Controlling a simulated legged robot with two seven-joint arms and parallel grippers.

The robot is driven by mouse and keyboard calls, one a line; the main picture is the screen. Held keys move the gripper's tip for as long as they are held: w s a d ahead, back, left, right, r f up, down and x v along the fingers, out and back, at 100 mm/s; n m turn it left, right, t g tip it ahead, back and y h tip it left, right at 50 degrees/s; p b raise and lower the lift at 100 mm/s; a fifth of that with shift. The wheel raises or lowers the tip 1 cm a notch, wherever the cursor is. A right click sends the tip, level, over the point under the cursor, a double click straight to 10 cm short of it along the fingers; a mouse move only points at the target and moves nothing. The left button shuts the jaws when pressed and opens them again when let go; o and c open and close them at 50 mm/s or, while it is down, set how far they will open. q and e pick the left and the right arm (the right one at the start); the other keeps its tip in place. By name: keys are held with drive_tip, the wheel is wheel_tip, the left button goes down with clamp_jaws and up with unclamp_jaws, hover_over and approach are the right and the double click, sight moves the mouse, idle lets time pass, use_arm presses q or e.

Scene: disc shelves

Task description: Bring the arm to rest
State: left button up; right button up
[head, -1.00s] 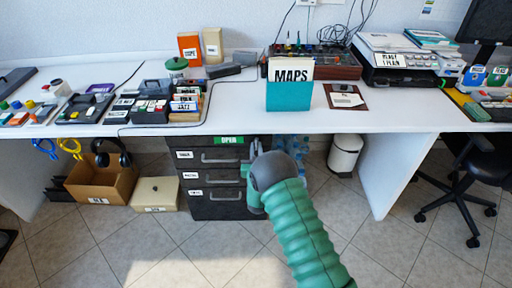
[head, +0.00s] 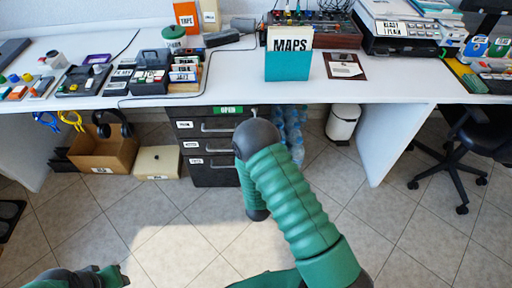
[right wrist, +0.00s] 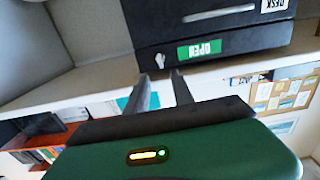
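My right arm (head: 295,205) comes up from the lower right in the head view and bends in front of the black drawer cabinet (head: 203,158). Its gripper is hidden there. In the right wrist view, which is upside down, the right gripper (right wrist: 160,77) has two fingers apart with nothing between them. A small light key or knob (right wrist: 160,60) on the cabinet front, beside the green OPEN label (right wrist: 200,50), shows just beyond the fingertips. The drawers look closed. Part of my left arm (head: 75,279) is at the bottom left edge; its finger state is unclear.
The white desk (head: 400,95) runs over the cabinet, holding the teal MAPS box (head: 288,66) and office things. A cardboard box (head: 95,155), cream box (head: 159,162), bottles (head: 291,130), white bin (head: 343,122) and black chair (head: 462,150) stand below. The front floor is clear.

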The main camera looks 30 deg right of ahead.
drive_tip(key=v, duration=0.3)
idle(0.4)
